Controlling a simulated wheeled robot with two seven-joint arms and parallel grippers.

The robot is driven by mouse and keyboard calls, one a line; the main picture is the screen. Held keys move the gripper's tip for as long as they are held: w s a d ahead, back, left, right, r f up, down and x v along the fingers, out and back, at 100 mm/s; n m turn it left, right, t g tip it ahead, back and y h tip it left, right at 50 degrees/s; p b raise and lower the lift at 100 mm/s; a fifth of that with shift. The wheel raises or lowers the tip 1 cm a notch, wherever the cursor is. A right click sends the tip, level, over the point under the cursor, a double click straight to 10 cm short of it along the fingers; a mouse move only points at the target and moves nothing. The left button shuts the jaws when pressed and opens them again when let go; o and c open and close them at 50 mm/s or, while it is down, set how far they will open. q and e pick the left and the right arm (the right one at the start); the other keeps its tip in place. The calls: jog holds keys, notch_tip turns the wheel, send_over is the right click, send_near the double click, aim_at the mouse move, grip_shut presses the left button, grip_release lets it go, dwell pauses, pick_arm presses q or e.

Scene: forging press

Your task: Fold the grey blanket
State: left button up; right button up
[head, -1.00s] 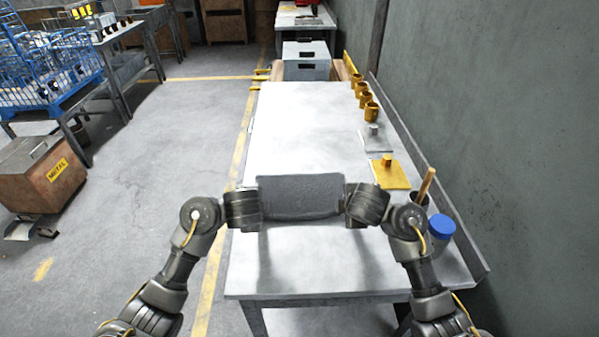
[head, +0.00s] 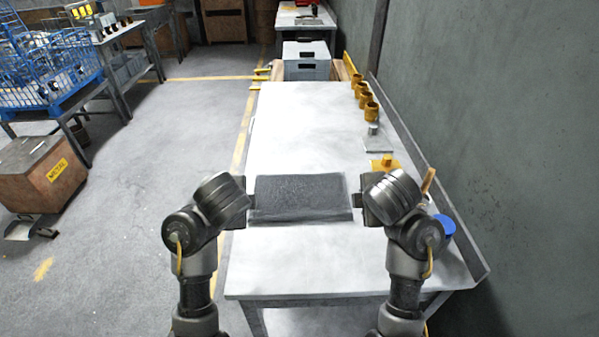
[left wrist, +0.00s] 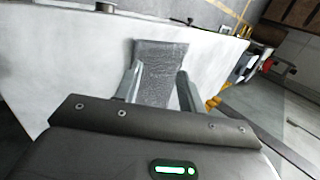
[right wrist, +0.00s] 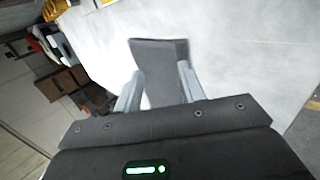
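The grey blanket (head: 300,193) lies as a compact, flat, dark rectangle on the pale table, with a lighter band along its near edge. My left gripper (head: 249,205) is at its left end and my right gripper (head: 355,205) at its right end. In the left wrist view the two fingers stand apart, with the blanket (left wrist: 160,72) stretching away between and beyond them. The right wrist view also shows spread fingers, with the blanket (right wrist: 162,65) between and beyond them. The fingertips are close to the blanket's ends; whether they touch it is unclear.
The table (head: 300,125) is clear beyond the blanket and in front of it. A grey crate (head: 306,68) stands beyond the far end.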

pick_arm(q)
jog(key=shift+s+d+h, duration=0.2)
jog(key=shift+d+h, duration=0.05)
jog(key=shift+d, duration=0.45)
jog(key=shift+s+d+h, duration=0.15)
jog(key=shift+d+h, duration=0.1)
jog(key=shift+d, duration=0.4)
pick_arm(e)
jog(key=shift+a+r+y, duration=0.2)
jog(key=shift+a+y, duration=0.1)
jog(key=shift+a, duration=0.8)
pick_arm(q)
jog(key=x, duration=0.9)
jog(key=shift+a+f, duration=0.2)
jog(key=shift+f, duration=0.35)
pick_arm(e)
jog(key=x, duration=0.9)
jog(key=shift+d+f, duration=0.1)
jog(key=shift+f, duration=0.45)
pick_arm(q)
jog(key=shift+f, duration=0.35)
pick_arm(e)
jog(key=shift+f, duration=0.4)
pick_arm(q)
jog(key=shift+w, duration=0.2)
pick_arm(e)
jog(key=shift+w+r, duration=0.1)
jog(key=shift+w, duration=0.1)
